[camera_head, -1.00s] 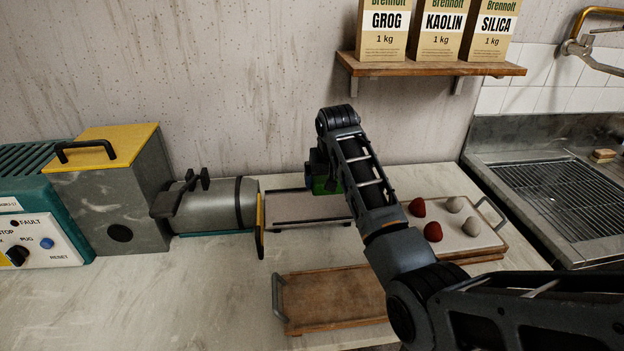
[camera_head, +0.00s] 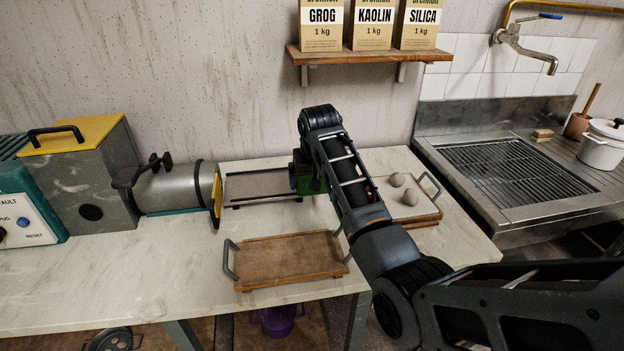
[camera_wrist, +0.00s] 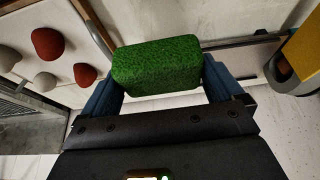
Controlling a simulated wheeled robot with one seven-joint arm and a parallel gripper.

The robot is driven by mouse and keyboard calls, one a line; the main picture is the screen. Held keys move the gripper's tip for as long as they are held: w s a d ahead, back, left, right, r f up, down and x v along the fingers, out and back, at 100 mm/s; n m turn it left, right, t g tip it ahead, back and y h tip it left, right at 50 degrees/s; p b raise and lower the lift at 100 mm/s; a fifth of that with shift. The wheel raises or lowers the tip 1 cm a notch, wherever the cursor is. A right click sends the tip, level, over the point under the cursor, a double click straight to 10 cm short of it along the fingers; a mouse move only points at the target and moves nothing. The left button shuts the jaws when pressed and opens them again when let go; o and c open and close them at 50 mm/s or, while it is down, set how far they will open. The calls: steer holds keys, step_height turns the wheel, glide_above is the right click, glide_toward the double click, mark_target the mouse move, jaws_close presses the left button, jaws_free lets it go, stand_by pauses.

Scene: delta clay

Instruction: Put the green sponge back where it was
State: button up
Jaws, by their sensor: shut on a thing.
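My gripper (camera_wrist: 162,84) is shut on the green sponge (camera_wrist: 155,65), with one blue-padded finger at each end of it. In the head view my arm hides most of the gripper and sponge; a small green patch of the sponge (camera_head: 304,186) shows beside the arm, near the right end of the dark flat rack (camera_head: 260,187). In the wrist view the sponge is held in front of the pale surface. I cannot tell how high above the bench it is.
A wooden tray with handles (camera_head: 285,262) lies empty at the front of the bench. A tray (camera_head: 424,215) with clay balls (camera_head: 410,197) stands right of my arm. The grey machine's barrel (camera_head: 180,187) is left. A sink with a wire rack (camera_head: 515,180) and a brown block (camera_head: 542,134) lie right.

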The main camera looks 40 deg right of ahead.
steer(key=s+a+f+n, duration=0.2)
steer(key=s+a, duration=0.3)
steer(key=a, duration=0.3)
steer(key=s+a+f+n+y, duration=0.1)
steer(key=s+a+f+n, duration=0.1)
steer(key=s+a, duration=0.3)
steer(key=s+a+f+n+t+y, duration=0.1)
steer(key=s+a+f, duration=0.3)
steer(key=a, duration=0.9)
steer(key=shift+s+f+n, duration=0.3)
steer(key=shift+s+n, duration=0.45)
steer(key=shift+n, duration=0.05)
